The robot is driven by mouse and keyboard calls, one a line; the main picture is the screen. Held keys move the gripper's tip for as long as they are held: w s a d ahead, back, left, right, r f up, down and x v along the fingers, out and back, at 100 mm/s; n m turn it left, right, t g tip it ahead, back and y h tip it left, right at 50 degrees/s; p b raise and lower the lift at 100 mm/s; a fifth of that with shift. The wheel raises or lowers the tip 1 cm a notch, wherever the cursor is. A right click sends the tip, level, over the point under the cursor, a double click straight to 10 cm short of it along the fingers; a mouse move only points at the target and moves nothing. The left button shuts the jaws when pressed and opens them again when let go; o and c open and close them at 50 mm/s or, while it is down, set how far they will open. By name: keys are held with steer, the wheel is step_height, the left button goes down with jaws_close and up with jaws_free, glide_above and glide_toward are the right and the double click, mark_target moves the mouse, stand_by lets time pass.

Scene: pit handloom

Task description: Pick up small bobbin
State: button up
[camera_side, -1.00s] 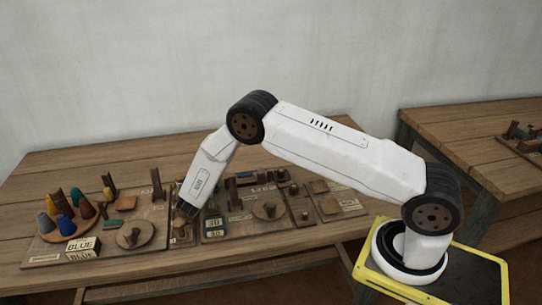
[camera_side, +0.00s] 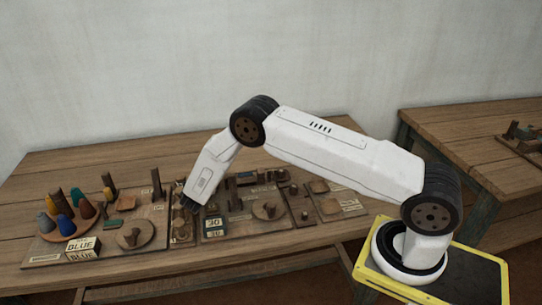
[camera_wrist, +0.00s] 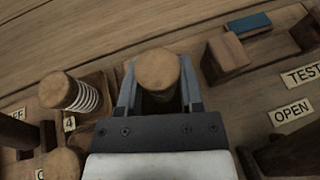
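In the wrist view, a small wooden bobbin (camera_wrist: 157,68) with a round, flat end stands between the two fingers of my gripper (camera_wrist: 160,82). Its lower part is dark and partly hidden by the gripper body. The fingers stand apart, one on each side of it, with no clear grip visible. In the side view, my gripper (camera_side: 191,207) points down, low over the middle of the board, and the bobbin there is too small to make out.
A blue block (camera_wrist: 249,24) and a wooden block (camera_wrist: 227,52) sit right of the fingers, near the OPEN label (camera_wrist: 291,112). In the side view, colored cones (camera_side: 86,209) and a BLUE label block (camera_side: 83,247) stand left. The back of the table (camera_side: 100,160) is clear.

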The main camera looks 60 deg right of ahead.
jaws_close()
steer(key=shift+r, duration=0.15)
steer(key=shift+r, duration=0.4)
step_height(320, 180, up, 2)
steer(key=shift+s+r, duration=0.15)
steer(key=shift+r, duration=0.1)
steer(key=s+a+r, duration=0.1)
steer(key=s+r, duration=0.8)
steer(key=s, duration=0.4)
steer(key=shift+s+a+r, duration=0.2)
steer(key=shift+s+a, duration=0.1)
steer(key=shift+a, duration=0.1)
